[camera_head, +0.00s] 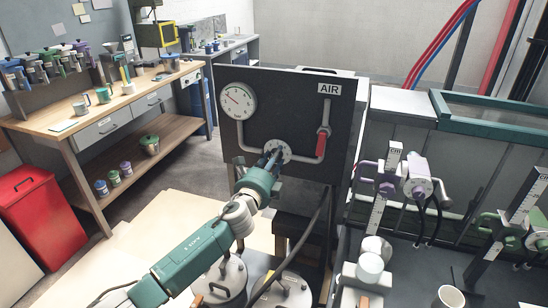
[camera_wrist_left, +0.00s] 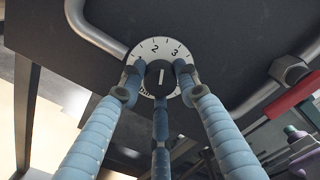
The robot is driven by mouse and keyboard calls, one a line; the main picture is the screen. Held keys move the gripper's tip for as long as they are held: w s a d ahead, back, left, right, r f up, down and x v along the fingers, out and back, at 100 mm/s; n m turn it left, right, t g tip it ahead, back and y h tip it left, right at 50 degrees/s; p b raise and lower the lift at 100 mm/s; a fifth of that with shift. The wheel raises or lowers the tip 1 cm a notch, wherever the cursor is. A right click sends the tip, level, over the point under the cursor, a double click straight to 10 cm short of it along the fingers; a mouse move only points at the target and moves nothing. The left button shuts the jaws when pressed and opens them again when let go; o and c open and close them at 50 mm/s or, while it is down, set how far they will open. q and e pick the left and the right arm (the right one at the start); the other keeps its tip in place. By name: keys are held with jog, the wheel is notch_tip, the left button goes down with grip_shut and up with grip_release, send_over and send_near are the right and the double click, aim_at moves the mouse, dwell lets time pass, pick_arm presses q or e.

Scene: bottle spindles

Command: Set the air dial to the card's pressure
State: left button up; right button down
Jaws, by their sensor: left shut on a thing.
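The air dial (camera_head: 278,150) is a round white-faced dial on a black panel (camera_head: 290,105). In the left wrist view the dial face (camera_wrist_left: 148,46) shows the numerals 2 and 3 at its top. Its black knob (camera_wrist_left: 160,72) has a white line pointing roughly up, between these numerals and seemingly nearer 2. My left gripper (camera_head: 272,160) is shut on the knob, its fingers around it in the left wrist view (camera_wrist_left: 158,84). A round white gauge (camera_head: 237,101) has a reddish needle toward upper left. I cannot pick out a readable pressure card. My right gripper is not in view.
A red valve handle (camera_head: 321,144) hangs on the pipe right of the dial, under an AIR sign (camera_head: 328,89). Metal lidded pots (camera_head: 228,277) stand below the panel. Spindle stands (camera_head: 387,180) are at the right, and a wooden bench (camera_head: 110,112) is at the left.

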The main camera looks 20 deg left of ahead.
pick_arm(q)
jog(key=shift+m, duration=0.5)
jog(key=o, duration=1.1)
jog(key=shift+o, duration=0.2)
jog(key=s, duration=1.2)
jog(key=shift+a, duration=0.25)
jog(key=shift+f, duration=0.1)
